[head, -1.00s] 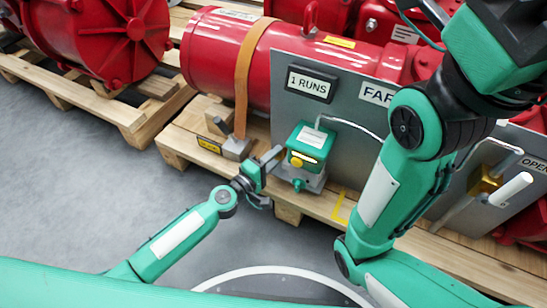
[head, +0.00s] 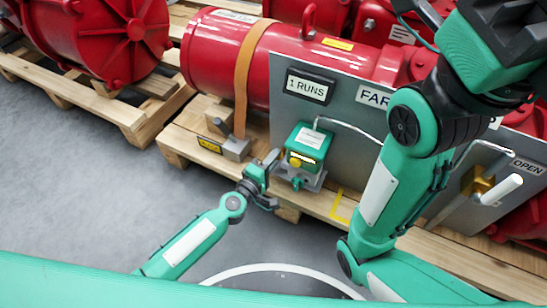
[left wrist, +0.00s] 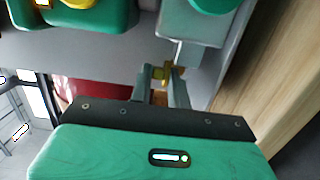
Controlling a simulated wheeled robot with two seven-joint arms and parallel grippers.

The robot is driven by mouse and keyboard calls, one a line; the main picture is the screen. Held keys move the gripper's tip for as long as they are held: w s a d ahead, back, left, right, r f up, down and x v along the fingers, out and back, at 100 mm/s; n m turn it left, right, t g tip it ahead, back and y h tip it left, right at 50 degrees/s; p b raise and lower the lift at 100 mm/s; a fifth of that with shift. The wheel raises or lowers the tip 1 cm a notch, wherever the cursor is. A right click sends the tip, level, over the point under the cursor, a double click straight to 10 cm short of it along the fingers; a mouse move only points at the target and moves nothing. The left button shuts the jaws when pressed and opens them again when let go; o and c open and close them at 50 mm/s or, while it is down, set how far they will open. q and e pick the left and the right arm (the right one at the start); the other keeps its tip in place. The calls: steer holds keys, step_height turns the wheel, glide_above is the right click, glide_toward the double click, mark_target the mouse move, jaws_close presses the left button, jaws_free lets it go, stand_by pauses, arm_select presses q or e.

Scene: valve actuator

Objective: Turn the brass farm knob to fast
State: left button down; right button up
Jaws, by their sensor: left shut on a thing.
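The brass knob (left wrist: 163,75) is small and shows in the left wrist view on a thin stem from a grey block (left wrist: 192,27). My left gripper (left wrist: 162,78) is shut on it, one finger on each side. In the head view my left gripper (head: 273,160) is at the left side of a green box (head: 307,143) with a yellow button on a grey base. The knob is hidden there behind the fingers. My right arm crosses the right side of the head view, and its gripper is not seen.
A grey panel (head: 350,125) with signs "1 RUNS" (head: 307,86) and "FAR…" stands behind the box, before a red cylinder (head: 225,55). A wooden pallet (head: 185,140) lies below. Grey floor is clear at left.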

arm_select(q)
steer(key=c, duration=1.4)
jaws_free()
steer(key=shift+r, duration=0.35)
steer(key=shift+c, duration=0.2)
steer(key=shift+f, duration=0.15)
steer(key=shift+s+a, duration=0.15)
steer(key=shift+s, duration=0.05)
steer(key=v, duration=1.3)
steer(key=shift+s+a, duration=0.1)
